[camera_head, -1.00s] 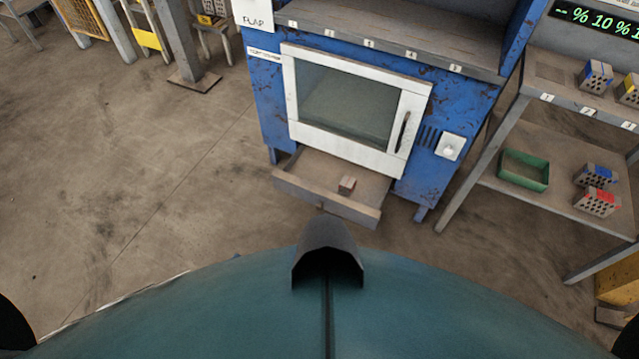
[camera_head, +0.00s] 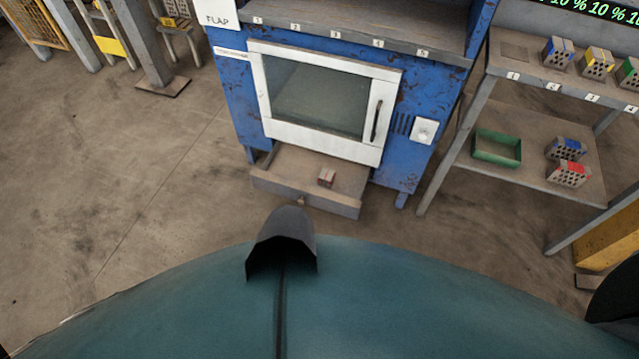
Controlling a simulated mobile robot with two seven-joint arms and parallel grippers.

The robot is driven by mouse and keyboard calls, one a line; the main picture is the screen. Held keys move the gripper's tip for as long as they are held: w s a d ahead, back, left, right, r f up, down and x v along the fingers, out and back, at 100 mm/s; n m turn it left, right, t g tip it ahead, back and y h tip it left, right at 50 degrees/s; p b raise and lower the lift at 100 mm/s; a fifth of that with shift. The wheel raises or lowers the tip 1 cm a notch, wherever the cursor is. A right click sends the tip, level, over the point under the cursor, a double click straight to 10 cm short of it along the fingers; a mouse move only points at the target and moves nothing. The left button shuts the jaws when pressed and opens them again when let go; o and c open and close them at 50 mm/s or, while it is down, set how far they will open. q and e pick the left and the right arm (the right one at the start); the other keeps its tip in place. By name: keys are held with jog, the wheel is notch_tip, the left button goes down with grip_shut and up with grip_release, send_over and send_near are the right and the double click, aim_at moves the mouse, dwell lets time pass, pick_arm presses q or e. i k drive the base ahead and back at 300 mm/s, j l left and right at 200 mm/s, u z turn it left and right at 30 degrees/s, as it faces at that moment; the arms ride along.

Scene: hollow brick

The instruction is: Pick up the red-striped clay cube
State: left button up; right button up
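A small brownish cube (camera_head: 327,177) sits in the open drawer (camera_head: 275,187) under the blue oven; it seems to have a reddish stripe, but it is too small to be sure. A grey hollow brick with a red stripe (camera_head: 569,173) lies on the lower shelf of the rack at the right. Neither gripper is in view. A dark rounded shape shows at the right edge, and I cannot tell what it is.
The blue oven (camera_head: 225,100) has its glass door (camera_head: 318,95) shut. The rack's lower shelf (camera_head: 520,185) also holds a green tray (camera_head: 497,148) and a blue-striped brick (camera_head: 566,148). Several striped bricks stand on its upper shelf. Concrete floor (camera_head: 120,200) is open at the left.

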aim_at(326, 178)
jog(key=z, duration=0.7)
jog(key=j+z, duration=0.2)
jog(key=z, duration=0.25)
jog(key=j+z, duration=0.25)
jog(key=z, duration=0.2)
jog(key=j+z, duration=0.25)
jog(key=z, duration=0.15)
jog(key=j+z, duration=0.25)
jog(key=k+j+z, duration=0.2)
jog(key=j, duration=0.2)
jog(key=k+j+z, duration=0.1)
jog(key=j+z, duration=0.15)
jog(key=k+j, duration=0.15)
jog(key=j, duration=0.2)
jog(key=k+j+z, duration=0.15)
jog(key=j, duration=0.2)
jog(key=k+j, duration=0.25)
jog(key=j+z, duration=0.05)
jog(key=j, duration=0.05)
